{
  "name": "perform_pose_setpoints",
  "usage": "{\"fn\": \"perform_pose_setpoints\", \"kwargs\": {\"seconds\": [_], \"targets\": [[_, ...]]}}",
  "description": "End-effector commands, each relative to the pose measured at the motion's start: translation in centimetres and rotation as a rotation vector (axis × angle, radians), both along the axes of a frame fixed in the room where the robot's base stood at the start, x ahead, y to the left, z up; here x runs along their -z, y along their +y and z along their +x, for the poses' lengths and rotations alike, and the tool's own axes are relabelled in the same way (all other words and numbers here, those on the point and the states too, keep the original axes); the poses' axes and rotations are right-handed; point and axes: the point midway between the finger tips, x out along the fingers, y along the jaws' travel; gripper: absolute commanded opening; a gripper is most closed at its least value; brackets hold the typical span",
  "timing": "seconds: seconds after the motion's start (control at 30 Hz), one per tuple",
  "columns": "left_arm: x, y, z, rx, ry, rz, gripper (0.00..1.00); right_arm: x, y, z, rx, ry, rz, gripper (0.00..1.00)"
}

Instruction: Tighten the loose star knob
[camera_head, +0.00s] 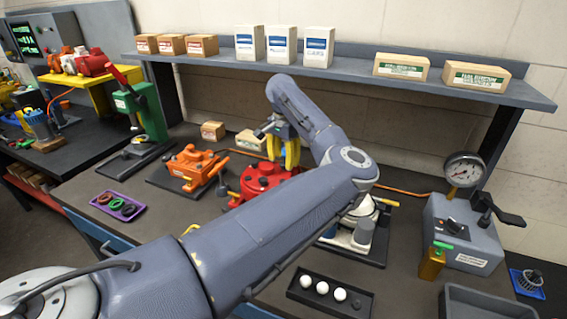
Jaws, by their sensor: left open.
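My left gripper (284,150) has yellow fingers and points down, open, over the back right part of a red round-bodied device (262,181). I cannot tell whether its fingertips touch the device. The red device has dark knobs on top and a dark handle at its left side. I cannot tell which knob in view, if any, is the loose star knob. My left arm crosses the middle of the picture and hides part of the bench and whatever lies behind it. My right gripper is not in view.
An orange device (193,168) stands left of the red one. A purple tray (99,200) holds several rings. A black tray (301,294) holds white balls. A grey gauge box (462,234) stands at right. A shelf (345,77) with boxes runs above the bench.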

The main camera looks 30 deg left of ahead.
Motion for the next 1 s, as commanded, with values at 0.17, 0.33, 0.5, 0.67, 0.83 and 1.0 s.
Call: {"fn": "perform_pose_setpoints", "kwargs": {"seconds": [0.17, 0.33, 0.5, 0.67, 0.83, 1.0], "targets": [[1.03, -0.04, -0.02, 0.001, 0.0, -0.001, 0.47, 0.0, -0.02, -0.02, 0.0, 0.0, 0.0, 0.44], [1.28, -0.02, -0.01, 0.001, 0.0, 0.0, 0.47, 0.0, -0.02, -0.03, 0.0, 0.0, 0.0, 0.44], [1.28, -0.02, 0.0, 0.001, 0.0, 0.0, 0.47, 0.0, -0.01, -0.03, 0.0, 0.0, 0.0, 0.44], [1.27, -0.03, -0.01, 0.001, 0.0, -0.001, 0.36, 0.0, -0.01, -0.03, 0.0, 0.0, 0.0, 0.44], [1.26, -0.03, -0.01, 0.001, 0.0, -0.001, 0.17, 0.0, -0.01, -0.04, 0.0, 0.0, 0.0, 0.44], [1.25, -0.03, -0.01, 0.0, 0.0, -0.001, 0.0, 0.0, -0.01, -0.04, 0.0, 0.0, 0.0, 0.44]]}}
